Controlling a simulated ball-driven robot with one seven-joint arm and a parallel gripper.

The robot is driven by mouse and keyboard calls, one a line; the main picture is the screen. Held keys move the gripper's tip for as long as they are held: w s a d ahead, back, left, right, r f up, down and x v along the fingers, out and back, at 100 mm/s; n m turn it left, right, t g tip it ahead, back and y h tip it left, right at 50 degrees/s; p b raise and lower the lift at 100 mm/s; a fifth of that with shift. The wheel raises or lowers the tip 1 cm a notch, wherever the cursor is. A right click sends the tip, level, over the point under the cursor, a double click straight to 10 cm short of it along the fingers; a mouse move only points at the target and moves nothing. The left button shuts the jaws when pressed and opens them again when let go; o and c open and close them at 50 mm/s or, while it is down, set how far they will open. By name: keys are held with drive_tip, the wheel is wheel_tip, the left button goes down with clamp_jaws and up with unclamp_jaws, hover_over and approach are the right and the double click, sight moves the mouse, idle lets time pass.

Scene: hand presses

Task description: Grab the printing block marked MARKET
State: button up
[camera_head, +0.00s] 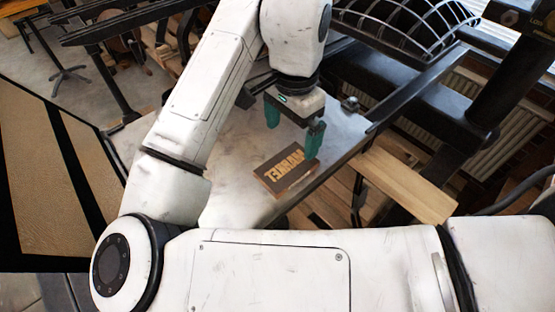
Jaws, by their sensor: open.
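The printing block (284,172) is a small brown wooden block with raised pale letters reading MARKET, seen turned around in the head view. It lies flat on the light press bed (241,178), near its right edge. My gripper (293,133) has two green fingers set wide apart and nothing between them. It is above and behind the block. Its right finger appears close to the block's upper right corner; I cannot tell whether they touch. My arm crosses the left and the front of the view and hides part of the bed.
A black rail (420,85) runs along the bed's right side. Pale wooden boards (405,183) lie to the right, beyond the bed's edge. A curved barred press part (405,22) stands behind. A tan panel with black strips (40,165) is at left. The bed left of the block looks clear.

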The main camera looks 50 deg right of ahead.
hover_over(287, 165)
wheel_tip(287, 165, down, 5)
drive_tip(key=shift+s+d+r, duration=0.15)
drive_tip(key=shift+r, duration=0.05)
drive_tip(key=shift+a+f, duration=0.2)
drive_tip(key=shift+f, duration=2.5)
drive_tip(key=c, duration=1.1)
drive_tip(key=shift+r, duration=0.1)
